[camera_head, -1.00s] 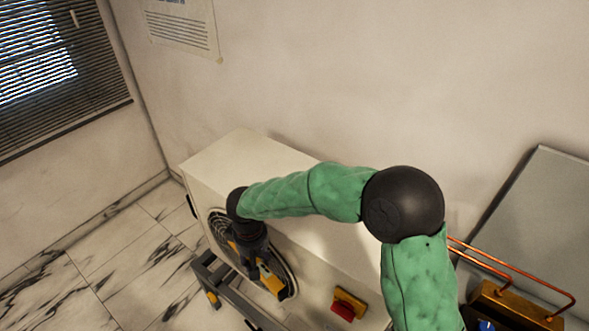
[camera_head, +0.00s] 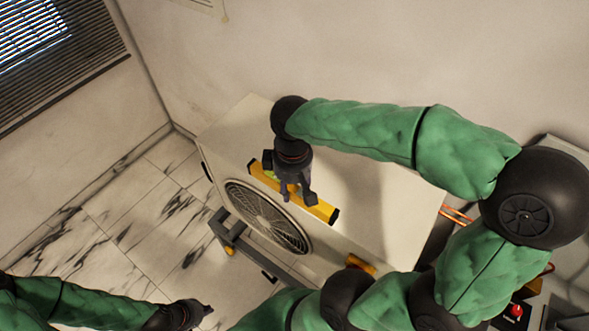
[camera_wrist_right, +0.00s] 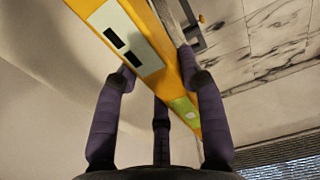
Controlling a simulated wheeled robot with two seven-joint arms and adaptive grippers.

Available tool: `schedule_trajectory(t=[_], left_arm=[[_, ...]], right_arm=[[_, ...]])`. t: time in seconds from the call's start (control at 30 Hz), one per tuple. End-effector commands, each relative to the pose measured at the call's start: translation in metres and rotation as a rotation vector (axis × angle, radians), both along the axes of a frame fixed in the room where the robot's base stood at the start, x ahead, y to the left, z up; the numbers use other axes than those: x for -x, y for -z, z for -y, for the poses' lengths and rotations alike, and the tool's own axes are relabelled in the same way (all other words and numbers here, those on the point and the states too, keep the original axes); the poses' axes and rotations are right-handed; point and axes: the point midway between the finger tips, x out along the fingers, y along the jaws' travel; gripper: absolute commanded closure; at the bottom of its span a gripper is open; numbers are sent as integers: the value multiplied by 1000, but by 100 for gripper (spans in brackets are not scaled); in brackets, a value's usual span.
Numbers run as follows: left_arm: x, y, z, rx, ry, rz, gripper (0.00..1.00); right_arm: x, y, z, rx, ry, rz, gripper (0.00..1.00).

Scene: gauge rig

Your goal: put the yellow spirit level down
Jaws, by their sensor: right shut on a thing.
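The yellow spirit level (camera_head: 320,207) is in my right gripper (camera_head: 290,192), along the upper front edge of the white fan unit (camera_head: 365,200). I cannot tell whether it touches the unit's top. In the right wrist view, the fingers of my right gripper (camera_wrist_right: 160,72) close around the level (camera_wrist_right: 150,45), which shows a white plate with dark slots and a green vial. The gripper hides part of the level's middle in the head view. My left gripper (camera_head: 203,310) is low at the left, away from the level; its fingers are too small to read.
The round fan grille (camera_head: 265,218) faces forward. Copper pipes (camera_head: 457,214) are at the right. The marble floor at left is clear.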

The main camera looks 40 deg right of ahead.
Motion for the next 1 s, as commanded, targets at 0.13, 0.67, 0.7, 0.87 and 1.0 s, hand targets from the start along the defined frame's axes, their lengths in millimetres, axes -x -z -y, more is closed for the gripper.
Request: schedule_trajectory(t=[0.13, 0.67, 0.7, 0.87, 1.0], left_arm=[[0, 0, 0, 0, 0, 0, 100], [0, 2, 0, 0, 0, 1, 100], [0, 2, 0, 0, 0, 1, 100], [0, 3, 0, 0, 0, 1, 100], [0, 5, 0, 0, 0, 1, 100]], right_arm=[[-28, 16, 18, 0, 3, -5, 100], [-82, 74, 50, 1, 1, 0, 100], [-83, 75, 51, 1, 1, 0, 100], [-90, 87, 55, 1, 0, -2, 100], [-89, 108, 54, 0, 1, -2, 100]])
